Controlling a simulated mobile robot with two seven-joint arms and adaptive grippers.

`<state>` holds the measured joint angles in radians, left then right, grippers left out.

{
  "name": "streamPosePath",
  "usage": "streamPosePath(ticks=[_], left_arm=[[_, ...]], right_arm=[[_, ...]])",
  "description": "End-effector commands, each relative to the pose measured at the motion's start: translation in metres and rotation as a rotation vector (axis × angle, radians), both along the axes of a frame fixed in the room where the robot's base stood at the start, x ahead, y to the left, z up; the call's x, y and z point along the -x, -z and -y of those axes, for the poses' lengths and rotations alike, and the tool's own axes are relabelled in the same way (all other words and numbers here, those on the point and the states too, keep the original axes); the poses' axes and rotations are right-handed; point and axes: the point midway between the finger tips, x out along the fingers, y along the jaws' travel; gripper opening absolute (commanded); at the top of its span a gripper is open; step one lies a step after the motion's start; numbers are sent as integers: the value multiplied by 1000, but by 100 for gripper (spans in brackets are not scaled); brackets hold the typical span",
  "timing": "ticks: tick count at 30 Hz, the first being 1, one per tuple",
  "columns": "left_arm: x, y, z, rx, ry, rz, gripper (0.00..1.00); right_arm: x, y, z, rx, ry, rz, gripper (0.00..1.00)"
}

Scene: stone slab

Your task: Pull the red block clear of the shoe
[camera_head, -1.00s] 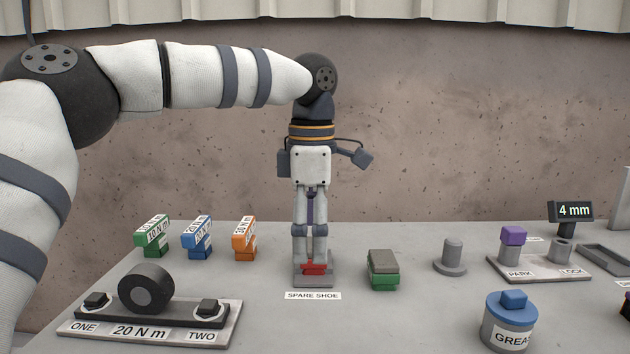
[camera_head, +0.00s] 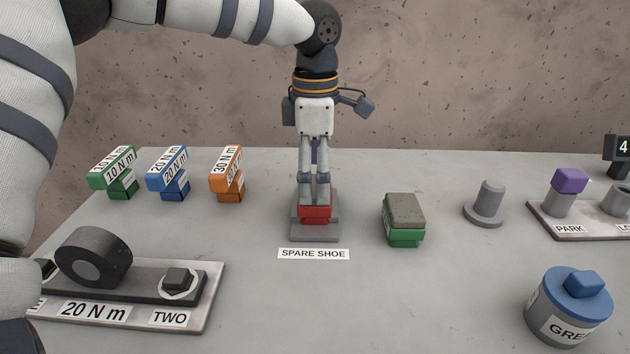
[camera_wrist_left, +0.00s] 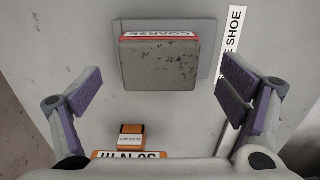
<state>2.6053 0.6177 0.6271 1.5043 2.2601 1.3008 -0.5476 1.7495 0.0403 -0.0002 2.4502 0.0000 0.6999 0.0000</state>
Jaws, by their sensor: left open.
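The red block (camera_head: 315,214) sits on a grey plate (camera_head: 300,232) behind the SPARE SHOE label. In the left wrist view, a grey, speckled slab (camera_wrist_left: 160,65) covers most of it. Only a thin red edge (camera_wrist_left: 124,38) and a COARSE label show there. Which part is the shoe, I cannot tell for sure. My left gripper (camera_head: 314,195) points straight down over the block. It is open, with one purple-padded finger on each side of the slab and a gap to both in the wrist view. My right gripper is not in view.
A green block with a grey top (camera_head: 404,222) stands to the right, then a grey peg (camera_head: 488,203). Green, blue and orange labelled pieces (camera_head: 226,174) stand left. A 20 N m fixture (camera_head: 120,282) is front left and a blue-lidded pot (camera_head: 568,305) front right.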

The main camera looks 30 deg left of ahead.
Motion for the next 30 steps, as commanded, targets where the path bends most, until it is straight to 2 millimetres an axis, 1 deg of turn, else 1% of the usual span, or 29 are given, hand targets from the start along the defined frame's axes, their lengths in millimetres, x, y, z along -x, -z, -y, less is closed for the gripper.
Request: streamPosePath(ticks=[1, 3, 6, 14, 15, 17, 18, 23, 26, 30], left_arm=[[1, 9, 0, 0, 1, -2, 90], [0, 19, 0, 0, 1, -1, 90], [0, 27, 0, 1, 0, 1, 90], [0, 30, 0, 1, 0, 1, 90], [0, 30, 0, 0, 0, 1, 88], [0, 30, 0, 0, 0, 1, 74], [0, 30, 0, 0, 0, 1, 65], [0, 30, 0, 1, 0, 1, 29], [0, 29, 0, 0, 0, 1, 28], [6, 27, 4, 0, 1, 4, 28]], right_arm=[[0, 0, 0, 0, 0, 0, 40], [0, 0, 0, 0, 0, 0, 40], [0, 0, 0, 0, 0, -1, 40], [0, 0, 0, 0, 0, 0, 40], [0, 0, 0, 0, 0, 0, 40], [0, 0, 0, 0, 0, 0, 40], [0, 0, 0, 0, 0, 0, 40], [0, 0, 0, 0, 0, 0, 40], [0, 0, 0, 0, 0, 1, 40], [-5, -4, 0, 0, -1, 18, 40]])
